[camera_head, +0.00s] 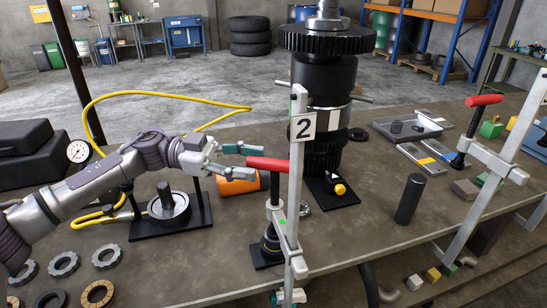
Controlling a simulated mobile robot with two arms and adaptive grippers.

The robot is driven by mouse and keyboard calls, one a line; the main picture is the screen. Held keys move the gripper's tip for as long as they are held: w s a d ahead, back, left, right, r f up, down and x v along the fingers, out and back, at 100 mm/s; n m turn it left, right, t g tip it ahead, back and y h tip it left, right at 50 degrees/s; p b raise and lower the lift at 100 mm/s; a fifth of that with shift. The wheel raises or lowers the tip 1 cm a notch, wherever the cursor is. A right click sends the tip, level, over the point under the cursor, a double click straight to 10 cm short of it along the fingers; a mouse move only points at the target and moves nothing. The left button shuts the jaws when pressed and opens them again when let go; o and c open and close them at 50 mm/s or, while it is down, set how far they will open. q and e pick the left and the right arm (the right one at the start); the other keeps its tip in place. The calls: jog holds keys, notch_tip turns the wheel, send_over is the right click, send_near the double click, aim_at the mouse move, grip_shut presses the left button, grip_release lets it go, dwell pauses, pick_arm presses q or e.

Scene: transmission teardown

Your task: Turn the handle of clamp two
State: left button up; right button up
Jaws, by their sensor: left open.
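Clamp two stands at the front edge of the table, with a grey upright bar (294,200) carrying a white "2" label (303,127). Its red handle (268,164) lies roughly level at the top of the clamp's screw (275,192). My left gripper (252,161) reaches in from the left, open, with its teal fingertips one above the other. The handle's left end shows in line with the gap between the fingertips; I cannot tell whether they touch it.
A tall dark gear shaft (322,90) stands just behind the clamp. A second red-handled clamp (484,100) stands at right.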

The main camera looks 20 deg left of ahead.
aim_at(273, 170)
pick_arm(q)
jog(key=d+p, duration=0.1)
jog(key=d, duration=0.4)
jog(key=shift+w, duration=0.2)
grip_shut()
